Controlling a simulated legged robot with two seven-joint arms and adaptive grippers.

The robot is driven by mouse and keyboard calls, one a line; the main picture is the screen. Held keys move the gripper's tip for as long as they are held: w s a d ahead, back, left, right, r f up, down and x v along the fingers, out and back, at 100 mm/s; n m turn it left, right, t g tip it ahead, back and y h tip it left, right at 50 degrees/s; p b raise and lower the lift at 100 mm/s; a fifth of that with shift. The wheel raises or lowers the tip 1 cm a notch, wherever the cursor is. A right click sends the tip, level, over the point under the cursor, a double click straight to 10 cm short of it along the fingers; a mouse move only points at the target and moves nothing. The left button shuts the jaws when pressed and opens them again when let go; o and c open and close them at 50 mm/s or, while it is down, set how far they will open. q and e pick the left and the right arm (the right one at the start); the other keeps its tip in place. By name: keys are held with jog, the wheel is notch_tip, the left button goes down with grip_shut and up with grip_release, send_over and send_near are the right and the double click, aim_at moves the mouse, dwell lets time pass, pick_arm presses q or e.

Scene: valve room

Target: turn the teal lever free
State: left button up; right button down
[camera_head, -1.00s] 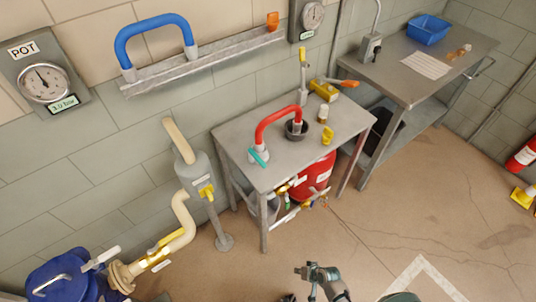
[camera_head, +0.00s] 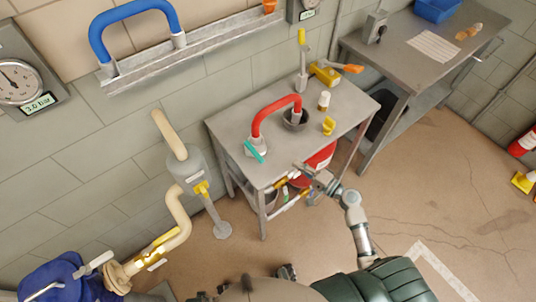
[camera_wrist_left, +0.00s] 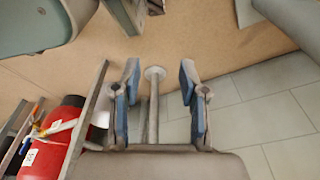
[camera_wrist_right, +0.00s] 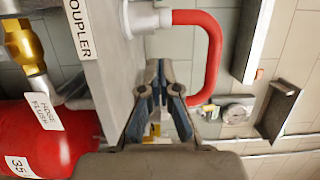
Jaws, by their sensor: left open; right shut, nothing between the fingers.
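The teal lever (camera_head: 254,152) sits at the foot of the red curved pipe (camera_head: 272,116), near the front left of the metal table (camera_head: 226,130). My right gripper (camera_head: 302,169) is shut and empty at the table's front edge, to the right of the lever and apart from it. In the right wrist view the shut fingers (camera_wrist_right: 160,92) point past the table edge labelled COUPLER, with the red pipe (camera_wrist_right: 213,55) beyond. The lever cannot be made out there. My left gripper (camera_wrist_left: 158,95) is open and empty over the floor, away from the table.
A cream pipe (camera_head: 178,210) stands left of the table.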

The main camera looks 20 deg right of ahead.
aim_at(256, 153)
pick_arm(q)
jog(key=shift+a, duration=0.1)
pick_arm(e)
jog(key=shift+a, duration=0.1)
jog(key=p+x, duration=0.1)
jog(key=x, duration=0.9)
jog(key=shift+w, duration=0.15)
jog(key=a, duration=0.1)
jog(key=s+a+p, duration=0.1)
jog(key=a, duration=0.1)
jog(key=shift+s, duration=0.2)
pick_arm(q)
jog(key=s+f, duration=0.4)
jog(key=shift+s+a+f+p, duration=0.2)
jog(key=shift+s+a+p, duration=0.1)
jog(key=shift+s, duration=0.1)
pick_arm(e)
jog(key=shift+s+a, duration=0.1)
jog(key=shift+a, duration=0.3)
jog(key=shift+d+f, duration=0.1)
pick_arm(q)
jog(key=shift+d+r, duration=0.1)
pick_arm(e)
jog(key=shift+s, duration=0.1)
pick_arm(q)
jog(key=shift+w, duration=0.2)
pick_arm(e)
jog(key=shift+s+m+h, duration=0.1)
jog(key=shift+m+h, duration=0.2)
jog(key=shift+h, duration=0.1)
